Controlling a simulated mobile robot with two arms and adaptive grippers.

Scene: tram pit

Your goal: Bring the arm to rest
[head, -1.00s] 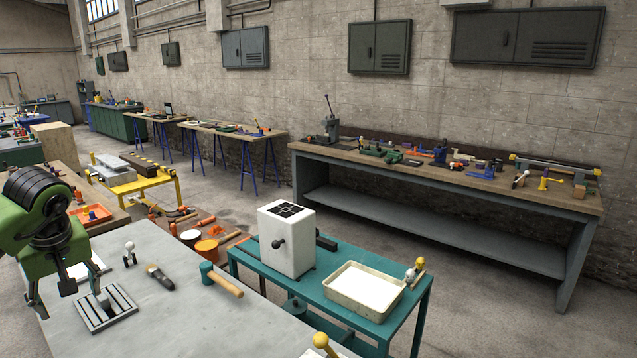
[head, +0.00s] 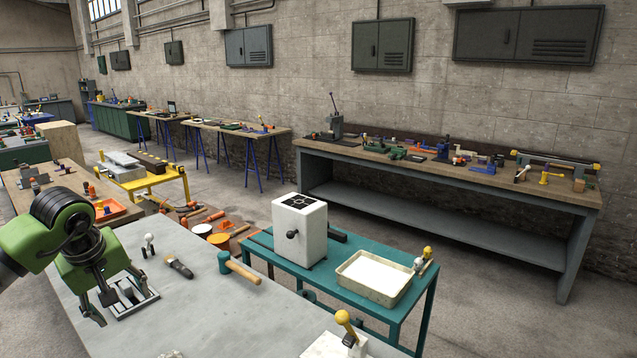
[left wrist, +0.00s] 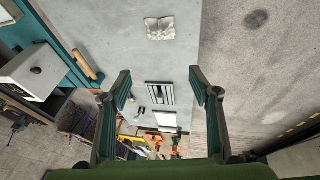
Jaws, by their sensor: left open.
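My left gripper (head: 112,300) is green and black and hangs over the left part of the grey table (head: 215,310). It is open, with nothing between its fingers. In the left wrist view the two fingers (left wrist: 160,85) stand wide apart, and the slotted metal plate (left wrist: 158,95) shows between them, on the table beyond. In the head view the gripper partly hides this plate (head: 140,298). My right gripper is not in view.
On the grey table lie a brush (head: 179,267), a teal mallet (head: 238,268) and a yellow-knobbed lever (head: 343,317). A crumpled pale cloth (left wrist: 160,28) shows in the wrist view. A teal bench behind holds a white box (head: 300,236) and a cream tray (head: 373,279).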

